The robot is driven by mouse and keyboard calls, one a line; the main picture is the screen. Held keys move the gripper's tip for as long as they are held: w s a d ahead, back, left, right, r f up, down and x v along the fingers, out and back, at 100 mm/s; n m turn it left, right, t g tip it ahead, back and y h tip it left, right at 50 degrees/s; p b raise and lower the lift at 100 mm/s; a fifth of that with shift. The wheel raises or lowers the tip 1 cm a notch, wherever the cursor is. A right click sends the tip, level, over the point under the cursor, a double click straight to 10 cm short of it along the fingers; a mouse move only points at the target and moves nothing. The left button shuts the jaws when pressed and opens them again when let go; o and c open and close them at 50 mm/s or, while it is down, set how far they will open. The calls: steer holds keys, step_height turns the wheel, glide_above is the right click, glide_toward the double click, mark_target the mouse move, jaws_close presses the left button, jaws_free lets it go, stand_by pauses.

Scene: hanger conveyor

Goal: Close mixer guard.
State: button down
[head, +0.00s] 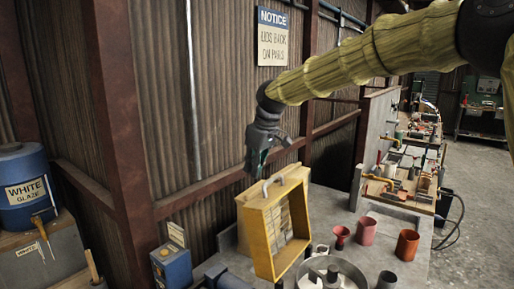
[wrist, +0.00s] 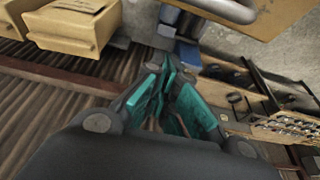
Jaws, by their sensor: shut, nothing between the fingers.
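The mixer guard (head: 259,239) is a yellow frame with a mesh panel and a grey bar handle (head: 281,178) on its top edge. It stands upright, raised at the rear of a round grey mixer bowl (head: 350,271), which is cut off by the bottom edge. My gripper (head: 254,172) hangs just above and left of the handle, fingers pointing down, apart from the guard as far as I can tell. In the wrist view its teal fingers (wrist: 172,78) are shut and empty; part of the guard (wrist: 275,18) and its grey handle (wrist: 228,8) show at the top.
Red and dark cups (head: 366,232) stand on the bench (head: 330,210) right of the guard. A blue box (head: 172,267) is to the left, and a blue "WHITE GLAZE" drum (head: 22,185) farther left. A corrugated wall (head: 225,110) rises close behind my gripper.

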steer(key=s+d+p, duration=0.1)
steer(key=s+d, duration=0.2)
steer(key=shift+d+r+p, duration=0.2)
steer(key=shift+r+p, duration=0.15)
stand_by(0.3)
